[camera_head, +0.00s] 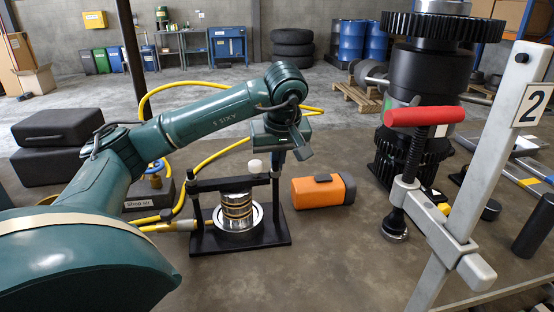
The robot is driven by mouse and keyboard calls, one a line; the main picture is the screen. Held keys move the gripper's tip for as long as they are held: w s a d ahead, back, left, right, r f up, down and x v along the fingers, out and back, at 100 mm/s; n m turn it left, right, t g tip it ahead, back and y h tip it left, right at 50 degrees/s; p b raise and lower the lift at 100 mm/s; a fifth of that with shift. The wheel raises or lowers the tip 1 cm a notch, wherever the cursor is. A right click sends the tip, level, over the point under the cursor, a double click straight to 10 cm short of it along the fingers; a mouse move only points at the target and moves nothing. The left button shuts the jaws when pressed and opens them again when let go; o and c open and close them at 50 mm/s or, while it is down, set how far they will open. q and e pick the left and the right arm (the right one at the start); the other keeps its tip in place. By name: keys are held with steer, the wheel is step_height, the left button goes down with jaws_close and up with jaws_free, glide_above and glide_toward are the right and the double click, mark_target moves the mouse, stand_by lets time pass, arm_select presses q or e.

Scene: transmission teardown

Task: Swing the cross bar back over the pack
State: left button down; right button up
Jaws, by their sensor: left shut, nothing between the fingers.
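A black press frame with a flat base plate (270,238) stands on the floor surface. The pack (237,206), a stack of brass and steel rings, sits in a silver dish on it. The black cross bar (222,184) runs between the left post (195,212) and the right post (275,200), showing just above the pack's top. A white knob (255,166) stands on its right part. My left gripper (301,152) is shut and empty, above and right of the bar's right end, by the top of the right post. My right gripper is not in view.
An orange-and-black case (323,190) lies close right of the frame. A red-handled clamp (424,116) on a grey stand and a dark gear assembly (430,70) stand at the right. A yellow hose (205,160) runs behind the frame. A labelled box (150,196) stands left.

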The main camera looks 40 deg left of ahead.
arm_select(q)
steer(key=shift+w+a+f, duration=0.1)
steer(key=shift+a+f, duration=0.05)
steer(key=shift+a, duration=0.05)
steer(key=p+v, duration=0.4)
steer(key=v, duration=0.9)
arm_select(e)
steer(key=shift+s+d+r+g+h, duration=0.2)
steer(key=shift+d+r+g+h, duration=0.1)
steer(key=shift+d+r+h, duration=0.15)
